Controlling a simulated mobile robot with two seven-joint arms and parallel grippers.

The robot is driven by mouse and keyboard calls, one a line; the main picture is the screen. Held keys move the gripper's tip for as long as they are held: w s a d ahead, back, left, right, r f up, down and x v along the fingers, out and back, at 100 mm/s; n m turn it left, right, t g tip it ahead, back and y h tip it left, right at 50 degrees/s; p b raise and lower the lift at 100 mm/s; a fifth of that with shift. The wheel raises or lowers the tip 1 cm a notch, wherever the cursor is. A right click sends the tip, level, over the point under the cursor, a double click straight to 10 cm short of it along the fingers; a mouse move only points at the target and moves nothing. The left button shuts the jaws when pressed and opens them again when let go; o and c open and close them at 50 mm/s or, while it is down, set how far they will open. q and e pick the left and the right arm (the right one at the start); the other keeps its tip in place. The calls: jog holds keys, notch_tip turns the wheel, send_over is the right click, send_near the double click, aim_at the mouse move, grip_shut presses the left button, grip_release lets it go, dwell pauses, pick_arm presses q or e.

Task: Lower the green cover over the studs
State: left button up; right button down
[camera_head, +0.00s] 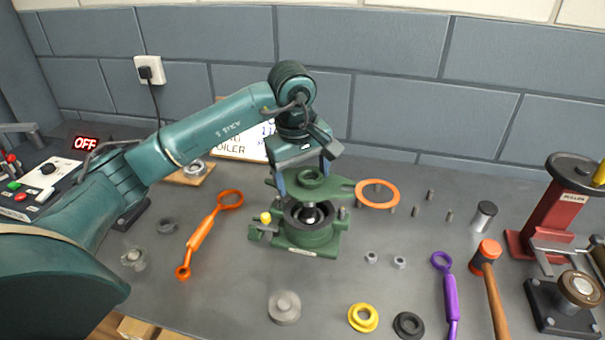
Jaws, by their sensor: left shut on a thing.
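The green cover (335,187) is a flat flanged piece with a raised round hub. My left gripper (306,174) comes down from above and is shut on the cover around its hub. The cover is held level, a little above the green lower casing (306,240). The lower casing stands on the bench with a round dark bore and a shaft end in its middle. A stud (342,212) shows at the right of its rim; other studs are hard to make out. The cover and gripper hide the back of the casing. My right gripper is not in view.
An orange ring gasket (377,194) lies close to the right of the cover. An orange wrench (203,232) lies to the left. Several small pins, nuts (371,257) and rings lie around.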

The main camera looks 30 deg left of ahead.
pick_arm(q)
jog(key=shift+r, duration=0.1)
dwell(0.4)
dwell(0.8)
jog(key=shift+b, duration=0.3)
jog(key=shift+f+b, duration=2.4)
jog(key=shift+f, duration=0.6)
jog(key=shift+w+f+b, duration=0.1)
jog(key=shift+f+b, duration=0.2)
jog(key=shift+f, duration=0.1)
jog(key=shift+f, duration=0.15)
